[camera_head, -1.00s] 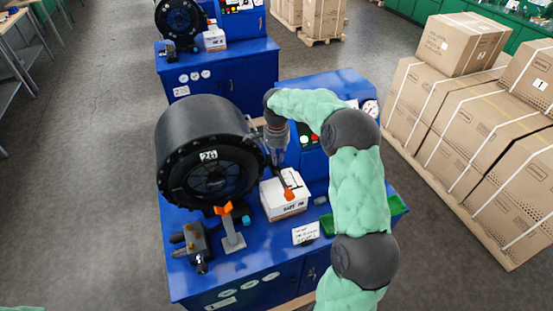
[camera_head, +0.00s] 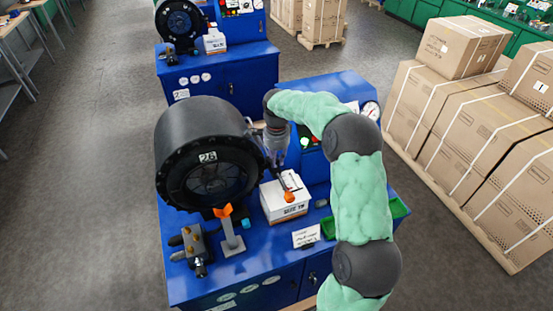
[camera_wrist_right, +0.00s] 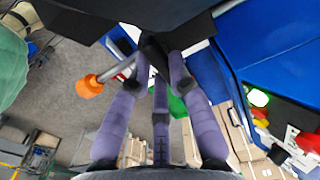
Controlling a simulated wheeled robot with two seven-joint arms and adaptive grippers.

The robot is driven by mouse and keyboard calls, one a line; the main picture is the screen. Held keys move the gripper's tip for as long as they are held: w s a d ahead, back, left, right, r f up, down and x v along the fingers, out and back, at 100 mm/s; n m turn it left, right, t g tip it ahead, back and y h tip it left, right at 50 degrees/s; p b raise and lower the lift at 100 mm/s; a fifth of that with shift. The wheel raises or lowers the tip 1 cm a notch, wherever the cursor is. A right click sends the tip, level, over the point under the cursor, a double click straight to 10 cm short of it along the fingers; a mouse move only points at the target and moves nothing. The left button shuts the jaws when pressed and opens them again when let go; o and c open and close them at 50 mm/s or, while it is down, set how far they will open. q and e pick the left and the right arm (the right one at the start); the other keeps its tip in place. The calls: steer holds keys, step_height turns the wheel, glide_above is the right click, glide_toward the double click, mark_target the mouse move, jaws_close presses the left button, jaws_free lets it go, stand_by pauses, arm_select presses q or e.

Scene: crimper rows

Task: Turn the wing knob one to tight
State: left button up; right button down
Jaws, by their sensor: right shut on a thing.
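A blue crimper bench (camera_head: 245,277) carries a big black crimper head (camera_head: 200,125) with a plate reading 26. My right gripper (camera_head: 276,158) is at the head's right side, above a white box. In the right wrist view its purple-grey fingers (camera_wrist_right: 168,62) close around a dark piece (camera_wrist_right: 153,50), seemingly wing knob one; its shape is mostly hidden by the fingers. A grey rod with an orange end (camera_wrist_right: 89,86) runs out beside it; the orange end also shows in the head view (camera_head: 289,196). My left gripper is not in view.
The white box (camera_head: 285,206) stands just below the gripper. An orange-topped stand (camera_head: 230,236), a valve block (camera_head: 193,246) and a white card (camera_head: 306,236) are on the bench top. Strapped cartons (camera_head: 480,130) stand at right. Open floor lies to the left.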

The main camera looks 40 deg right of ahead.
mark_target(277, 161)
steer(key=c, duration=1.1)
jaws_free()
steer(key=shift+c, duration=0.2)
step_height(277, 161, up, 12)
steer(key=shift+f, duration=0.1)
